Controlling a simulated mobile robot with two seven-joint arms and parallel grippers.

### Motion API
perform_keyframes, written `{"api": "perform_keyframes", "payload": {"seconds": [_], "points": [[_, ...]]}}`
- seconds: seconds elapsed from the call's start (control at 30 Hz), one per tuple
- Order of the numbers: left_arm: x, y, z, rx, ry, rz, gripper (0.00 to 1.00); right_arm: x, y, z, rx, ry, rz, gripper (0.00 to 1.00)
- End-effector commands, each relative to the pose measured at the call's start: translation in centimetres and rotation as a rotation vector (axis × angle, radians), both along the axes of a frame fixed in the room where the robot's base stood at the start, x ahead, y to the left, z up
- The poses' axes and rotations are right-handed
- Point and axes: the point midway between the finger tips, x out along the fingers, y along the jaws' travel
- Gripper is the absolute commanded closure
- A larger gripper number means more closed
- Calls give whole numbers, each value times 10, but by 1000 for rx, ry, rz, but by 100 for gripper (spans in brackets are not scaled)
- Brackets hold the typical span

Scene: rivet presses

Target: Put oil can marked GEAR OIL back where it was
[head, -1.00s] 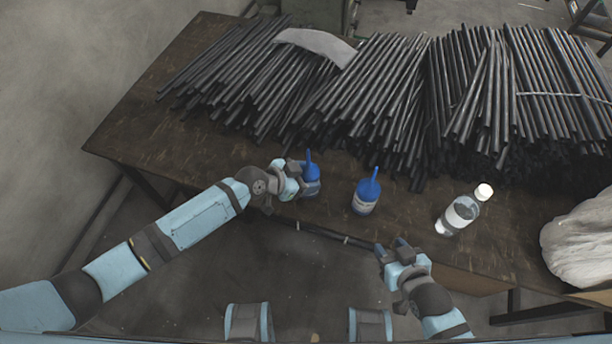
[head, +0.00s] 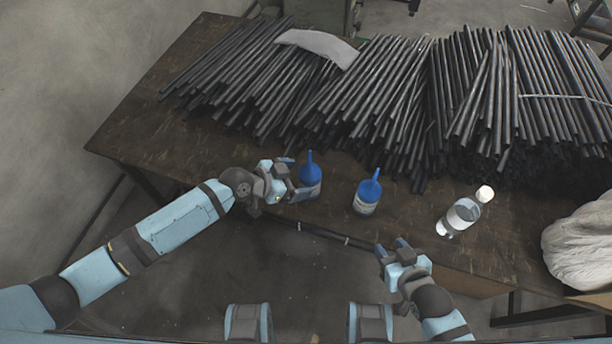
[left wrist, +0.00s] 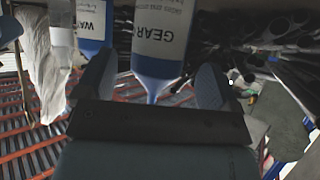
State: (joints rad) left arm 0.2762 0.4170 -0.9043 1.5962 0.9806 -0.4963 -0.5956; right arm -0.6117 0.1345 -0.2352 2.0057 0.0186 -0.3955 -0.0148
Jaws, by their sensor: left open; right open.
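The GEAR OIL can (head: 311,176) is blue with a pale label and a pointed spout. It stands upright on the table near its front edge. My left gripper (head: 293,179) is open just left of it, and the can is at its fingertips. In the left wrist view the can (left wrist: 160,38), lettered GEAR, shows between and beyond the spread fingers (left wrist: 152,85), upside down in that picture. A similar blue can (head: 367,193) stands to its right; its label (left wrist: 92,18) starts with WA. My right gripper (head: 392,250) is open and empty near the front edge.
A clear bottle with a white cap (head: 460,216) stands further right. A white sack (head: 582,245) lies at the far right. Heaps of dark rods (head: 370,100) cover the back of the table. The table's left part (head: 150,125) is bare.

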Motion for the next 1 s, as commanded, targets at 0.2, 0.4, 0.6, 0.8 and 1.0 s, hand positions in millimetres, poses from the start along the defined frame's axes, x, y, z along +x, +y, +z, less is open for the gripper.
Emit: {"api": "perform_keyframes", "payload": {"seconds": [0.2,0.4,0.6,0.8,1.0], "points": [[-19,38,24,2,0,-1,13,0,0,-2,-1,2,0,55],[-29,56,38,-1,1,0,13,-1,0,-3,-1,4,0,55],[-31,61,41,-1,1,0,13,-1,0,-3,-1,5,0,55],[-45,51,37,-34,5,50,13,0,-1,-3,-1,5,-1,55],[-80,51,26,-106,16,286,13,0,-1,-3,-2,5,-1,55]]}}
